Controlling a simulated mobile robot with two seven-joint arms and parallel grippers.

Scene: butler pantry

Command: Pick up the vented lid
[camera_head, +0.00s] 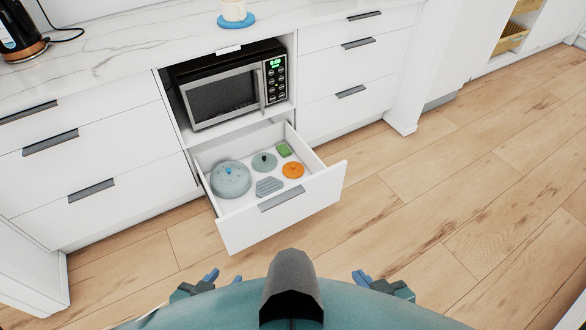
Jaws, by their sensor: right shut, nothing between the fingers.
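A large round grey-blue domed lid (231,182) with small marks and a blue spot on top lies in the left part of the open drawer (282,216). It looks like the vented lid, though its holes are too small to make out for certain. My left gripper (211,276) is low in the view, in front of the drawer and apart from it; its finger gap is not clear. My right gripper (361,277) is low on the right, shut and empty, also apart from the drawer. Neither gripper touches the lid.
The drawer also holds a small teal lid (264,160) with a dark knob, an orange lid (293,170), a grey ribbed piece (269,187) and a green block (284,149). A microwave (225,94) sits above in its niche. The wooden floor (430,210) at right is clear.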

